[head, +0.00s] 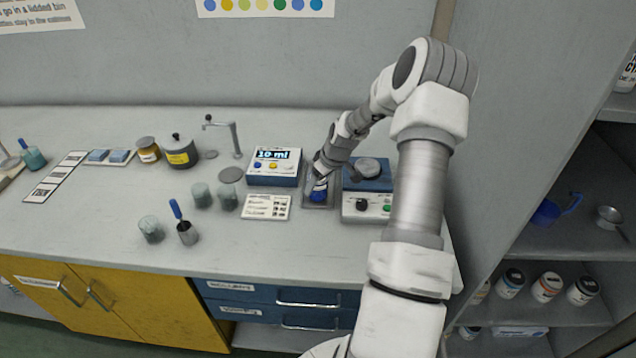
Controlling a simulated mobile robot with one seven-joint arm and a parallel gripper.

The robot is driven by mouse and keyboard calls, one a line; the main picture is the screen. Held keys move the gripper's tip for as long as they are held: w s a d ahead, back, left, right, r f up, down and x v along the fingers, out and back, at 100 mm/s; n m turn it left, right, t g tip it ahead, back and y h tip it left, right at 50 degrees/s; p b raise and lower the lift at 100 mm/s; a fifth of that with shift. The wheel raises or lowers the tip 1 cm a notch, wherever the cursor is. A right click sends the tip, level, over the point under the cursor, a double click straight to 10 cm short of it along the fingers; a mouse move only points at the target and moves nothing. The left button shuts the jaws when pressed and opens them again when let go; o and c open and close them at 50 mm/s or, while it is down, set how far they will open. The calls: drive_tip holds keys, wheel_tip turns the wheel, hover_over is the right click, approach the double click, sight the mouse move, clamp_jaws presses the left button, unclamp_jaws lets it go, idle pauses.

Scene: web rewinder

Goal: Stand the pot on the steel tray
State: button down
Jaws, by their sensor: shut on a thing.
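A small blue pot (318,197) is at the end of my arm, over the steel tray (330,204). My gripper (319,187) is shut on it from above. The gripper and arm partly hide the pot and the back of the tray. The tray is a flat grey rectangle on the bench, between the blue dispenser with a lit display and the blue-and-white device. I cannot tell whether the pot's base touches the tray.
The display box (274,166) stands close left of the tray, and the device with a round top plate (367,206) close right. The bench front is mostly clear.

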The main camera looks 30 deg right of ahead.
drive_tip(key=shift+f, duration=0.3)
unclamp_jaws()
drive_tip(key=shift+r, duration=0.1)
drive_tip(key=shift+r+p, duration=3)
drive_tip(key=shift+r, duration=2.5)
